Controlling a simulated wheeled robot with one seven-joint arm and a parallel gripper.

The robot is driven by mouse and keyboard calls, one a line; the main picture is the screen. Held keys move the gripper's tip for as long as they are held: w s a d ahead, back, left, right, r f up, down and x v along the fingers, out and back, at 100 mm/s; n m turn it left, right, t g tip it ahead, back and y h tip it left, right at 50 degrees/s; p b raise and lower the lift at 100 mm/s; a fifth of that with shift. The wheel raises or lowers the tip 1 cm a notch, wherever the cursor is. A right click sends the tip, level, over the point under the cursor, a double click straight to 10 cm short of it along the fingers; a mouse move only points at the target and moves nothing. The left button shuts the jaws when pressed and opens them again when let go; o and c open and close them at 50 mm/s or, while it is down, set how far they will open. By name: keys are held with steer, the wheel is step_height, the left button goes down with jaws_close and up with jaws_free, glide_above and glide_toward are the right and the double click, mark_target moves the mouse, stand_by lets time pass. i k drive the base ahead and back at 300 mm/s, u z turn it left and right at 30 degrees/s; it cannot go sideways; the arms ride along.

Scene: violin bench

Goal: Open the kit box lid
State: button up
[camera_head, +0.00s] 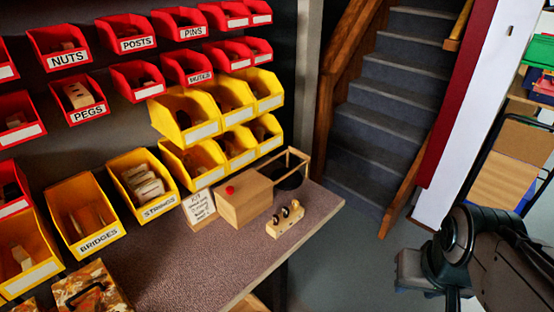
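The kit box (247,207) is a small plain wooden box on the bench, left of the bench's right corner. Its flat lid (243,187) looks shut, and a red knob (230,190) sits on top near the left edge. The inside of the box is hidden. My arm shows at the lower right, beyond the bench edge and well apart from the box. My gripper cannot be made out in this view.
A handwritten card (199,207) stands close left of the box. A wooden block with several dark pegs (285,219) lies in front right. A thin wooden frame (291,168) stands behind right. Yellow bins (187,113) rise behind. Bare bench (190,262) lies in front.

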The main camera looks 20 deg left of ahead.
mark_target(245, 186)
steer(key=z, duration=0.05)
steer(key=i, duration=0.7)
steer(key=u, duration=0.8)
steer(key=i, duration=0.6)
steer(key=u, duration=0.7)
